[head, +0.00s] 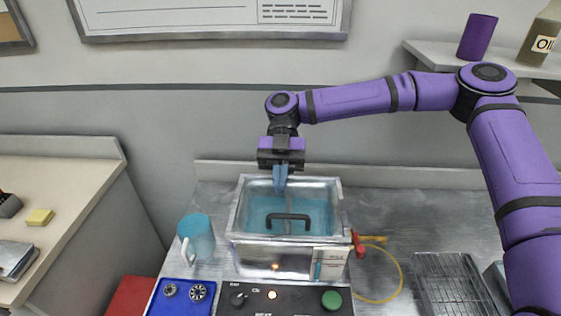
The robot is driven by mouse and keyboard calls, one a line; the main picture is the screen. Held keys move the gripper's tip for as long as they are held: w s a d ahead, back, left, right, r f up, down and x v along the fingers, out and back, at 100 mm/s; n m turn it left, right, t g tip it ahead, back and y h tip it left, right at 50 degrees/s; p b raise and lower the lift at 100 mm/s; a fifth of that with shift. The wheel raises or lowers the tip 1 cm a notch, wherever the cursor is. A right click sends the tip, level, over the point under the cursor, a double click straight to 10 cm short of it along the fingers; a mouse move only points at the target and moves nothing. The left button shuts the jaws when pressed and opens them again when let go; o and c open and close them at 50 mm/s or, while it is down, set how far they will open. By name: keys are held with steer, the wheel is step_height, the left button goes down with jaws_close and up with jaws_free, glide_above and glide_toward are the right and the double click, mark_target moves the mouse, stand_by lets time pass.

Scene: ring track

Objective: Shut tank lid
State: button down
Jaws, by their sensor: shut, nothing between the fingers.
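The metal tank (290,262) stands on the steel counter with blue liquid showing inside its rim. A black bar handle (288,217) shows over the front half of the tank's top. It appears to belong to the lid, whose panel is hard to make out against the blue; I cannot tell whether it lies flat or tilted. My gripper (281,190) points down over the back half of the tank, its blue fingers shut and empty. The fingertips are behind the handle and apart from it in the picture. Whether they touch the lid is unclear.
A blue jug (197,238) stands left of the tank, and a blue tray (182,300) with small round parts lies at front left. A red valve (358,243) with a yellow hose (399,275) is at the tank's right. A control panel (285,301) sits in front; a wire rack (453,285) is right.

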mark_target(280, 221)
steer(key=shift+s+f+t, duration=0.5)
steer(key=shift+f+t, duration=0.2)
steer(key=shift+f, duration=0.15)
steer(key=shift+s+f+t, duration=0.45)
steer(key=shift+f+t, duration=0.25)
steer(key=shift+f, duration=0.15)
steer(key=v, duration=1.1)
steer(key=s+d+r+m+t, duration=0.5)
steer(key=s+d+m, duration=0.1)
steer(key=d+m, duration=0.5)
steer(key=s+d+r+m+t, duration=0.5)
steer(key=s+d+r+m, duration=0.1)
steer(key=d+m, duration=0.5)
steer(key=s+d+r+m+t, duration=0.5)
steer(key=d+m, duration=0.6)
steer(key=m, duration=0.3)
steer(key=shift+s+r+t, duration=0.2)
steer(key=shift+s+t, duration=0.4)
steer(key=shift+s, duration=0.3)
